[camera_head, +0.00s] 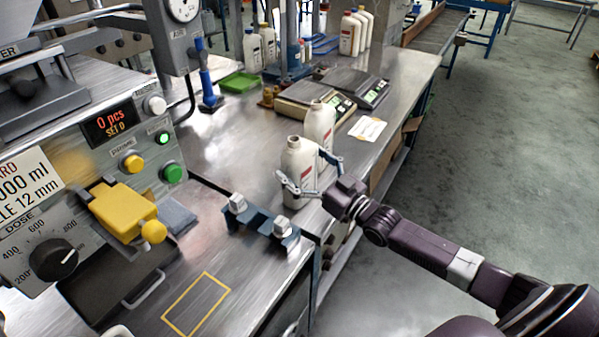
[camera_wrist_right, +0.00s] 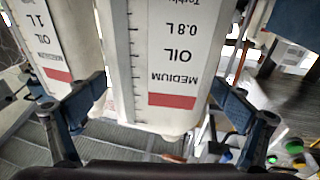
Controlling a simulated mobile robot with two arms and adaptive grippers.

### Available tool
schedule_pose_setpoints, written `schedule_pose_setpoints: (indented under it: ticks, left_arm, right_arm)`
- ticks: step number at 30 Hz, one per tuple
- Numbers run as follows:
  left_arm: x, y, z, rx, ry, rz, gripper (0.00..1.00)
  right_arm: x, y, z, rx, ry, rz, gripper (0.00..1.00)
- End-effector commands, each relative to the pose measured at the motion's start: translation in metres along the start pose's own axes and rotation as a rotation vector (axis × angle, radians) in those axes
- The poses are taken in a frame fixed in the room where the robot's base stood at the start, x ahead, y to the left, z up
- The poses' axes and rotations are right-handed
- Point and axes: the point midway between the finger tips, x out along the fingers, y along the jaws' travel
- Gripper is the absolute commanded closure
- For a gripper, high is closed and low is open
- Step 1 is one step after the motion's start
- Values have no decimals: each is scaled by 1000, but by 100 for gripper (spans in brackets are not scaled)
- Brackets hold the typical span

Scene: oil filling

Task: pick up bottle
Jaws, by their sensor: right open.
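A white oil bottle (camera_head: 298,160) with an open neck stands upright on the metal bench, with a second white bottle (camera_head: 320,122) close behind it. My right gripper (camera_head: 303,168) is open, its fingers on either side of the nearer bottle. In the right wrist view, a bottle labelled MEDIUM OIL 0.8 L (camera_wrist_right: 165,50) fills the space between the spread fingers (camera_wrist_right: 160,92). I cannot tell whether either finger touches it. Another bottle, labelled 1 L (camera_wrist_right: 45,35), shows at the left, partly behind a finger. My left gripper is not in view.
The filling machine with its dose dial (camera_head: 52,262) and yellow block (camera_head: 118,212) stands at the left. A blue bracket (camera_head: 262,222) is in front of the bottles. Scales (camera_head: 312,100) and a paper card (camera_head: 368,129) lie behind. Open floor (camera_head: 500,150) is at the right.

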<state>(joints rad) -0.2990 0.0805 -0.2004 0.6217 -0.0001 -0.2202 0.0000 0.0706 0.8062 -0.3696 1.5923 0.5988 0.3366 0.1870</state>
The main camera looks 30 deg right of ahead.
Motion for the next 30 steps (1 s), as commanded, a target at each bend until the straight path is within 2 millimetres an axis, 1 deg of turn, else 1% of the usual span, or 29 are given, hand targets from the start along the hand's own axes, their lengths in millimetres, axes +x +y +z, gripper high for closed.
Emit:
schedule_pose_setpoints:
  ticks: [7,18,20,26,30]
  left_arm:
    - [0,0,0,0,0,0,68]
    - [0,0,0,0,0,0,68]
    - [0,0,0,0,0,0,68]
    - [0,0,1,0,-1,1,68]
    - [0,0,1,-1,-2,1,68]
  right_arm:
    - [1,0,0,0,-1,0,5]
    - [1,0,0,0,0,0,46]
    - [1,0,0,0,0,0,51]
    - [1,0,0,0,0,0,51]
    - [1,0,-5,0,1,0,51]
